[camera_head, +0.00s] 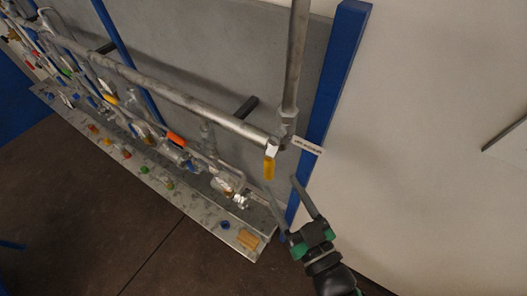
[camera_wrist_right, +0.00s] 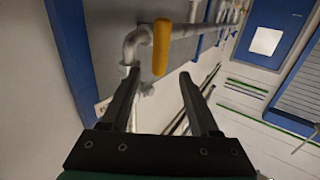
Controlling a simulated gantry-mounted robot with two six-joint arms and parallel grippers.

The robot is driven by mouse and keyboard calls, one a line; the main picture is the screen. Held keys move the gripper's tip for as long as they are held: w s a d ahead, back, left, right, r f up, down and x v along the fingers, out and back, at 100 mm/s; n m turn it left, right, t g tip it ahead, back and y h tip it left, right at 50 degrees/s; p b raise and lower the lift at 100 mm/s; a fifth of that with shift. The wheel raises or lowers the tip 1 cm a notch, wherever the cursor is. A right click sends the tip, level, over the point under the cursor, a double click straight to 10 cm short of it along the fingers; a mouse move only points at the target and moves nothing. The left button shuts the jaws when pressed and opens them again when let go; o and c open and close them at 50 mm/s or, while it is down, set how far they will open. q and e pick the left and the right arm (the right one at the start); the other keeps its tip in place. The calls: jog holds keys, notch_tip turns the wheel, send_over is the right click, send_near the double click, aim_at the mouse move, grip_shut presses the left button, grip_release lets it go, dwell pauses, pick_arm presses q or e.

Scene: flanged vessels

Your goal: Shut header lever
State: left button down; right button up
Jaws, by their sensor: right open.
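The header lever is a yellow handle (camera_head: 268,168) that hangs down from the right end of the grey header pipe (camera_head: 190,101), just left of a white tag. In the right wrist view the yellow lever (camera_wrist_right: 161,48) stands upright in the picture, in line with the gap between the fingers and beyond their tips. My right gripper (camera_head: 287,193) is open and empty, just below and right of the lever, apart from it as far as I can tell. My left gripper is not in view.
A blue upright post (camera_head: 328,95) stands right of the pipe end. A vertical grey pipe (camera_head: 296,55) rises above it. A white tag (camera_head: 307,145) sits beside the joint. A metal tray (camera_head: 175,190) with several coloured valves runs below left.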

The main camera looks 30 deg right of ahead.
aim_at(270, 161)
jog(key=w+d+p, duration=0.1)
jog(key=w+p, duration=0.1)
jog(key=w, duration=0.8)
jog(key=shift+w+d, duration=0.3)
jog(key=shift+w, duration=0.05)
grip_shut()
dwell(0.8)
